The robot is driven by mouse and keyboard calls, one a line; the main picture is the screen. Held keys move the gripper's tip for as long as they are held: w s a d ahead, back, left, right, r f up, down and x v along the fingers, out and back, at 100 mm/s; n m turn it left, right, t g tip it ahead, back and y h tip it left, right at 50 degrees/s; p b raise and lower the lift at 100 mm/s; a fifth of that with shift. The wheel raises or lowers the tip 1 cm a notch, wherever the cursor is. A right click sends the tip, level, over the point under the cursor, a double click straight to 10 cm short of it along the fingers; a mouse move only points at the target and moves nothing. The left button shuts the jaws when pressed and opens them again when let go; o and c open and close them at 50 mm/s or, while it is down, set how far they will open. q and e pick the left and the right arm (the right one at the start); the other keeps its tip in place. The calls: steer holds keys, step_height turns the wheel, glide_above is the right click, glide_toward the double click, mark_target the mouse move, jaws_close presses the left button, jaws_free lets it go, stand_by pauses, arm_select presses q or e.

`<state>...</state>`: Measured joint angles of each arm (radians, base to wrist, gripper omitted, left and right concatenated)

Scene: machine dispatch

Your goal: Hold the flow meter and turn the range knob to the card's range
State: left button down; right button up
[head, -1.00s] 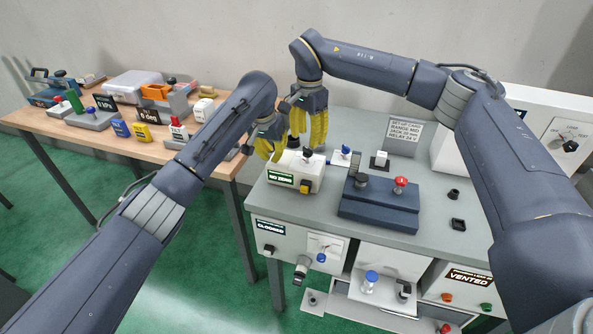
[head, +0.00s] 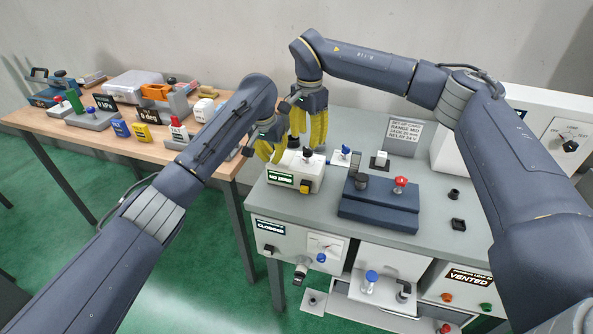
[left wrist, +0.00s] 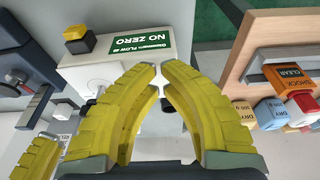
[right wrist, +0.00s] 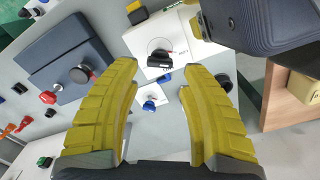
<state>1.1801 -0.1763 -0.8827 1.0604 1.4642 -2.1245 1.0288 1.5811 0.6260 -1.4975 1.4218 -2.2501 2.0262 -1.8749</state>
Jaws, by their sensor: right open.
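The flow meter, a white box (head: 312,181) with a green NO ZERO label, stands at the bench's left end. Its black range knob (right wrist: 157,60) shows on a white dial in the right wrist view. My left gripper (head: 275,158) is at the meter's back left corner. In the left wrist view its fingertips (left wrist: 158,69) are close together over the meter's edge (left wrist: 150,33); whether they clamp it is unclear. My right gripper (right wrist: 159,65) is open above the meter, its fingers either side of the knob in view. The set-up card (head: 403,131) reads RANGE MID.
A dark blue fixture (head: 378,208) with a red knob stands right of the meter. My two grippers are very close together. A wooden table (head: 155,148) with several items is at left.

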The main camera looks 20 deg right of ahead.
arm_select(q)
steer(key=shift+s+x, duration=0.2)
steer(key=shift+x, duration=0.95)
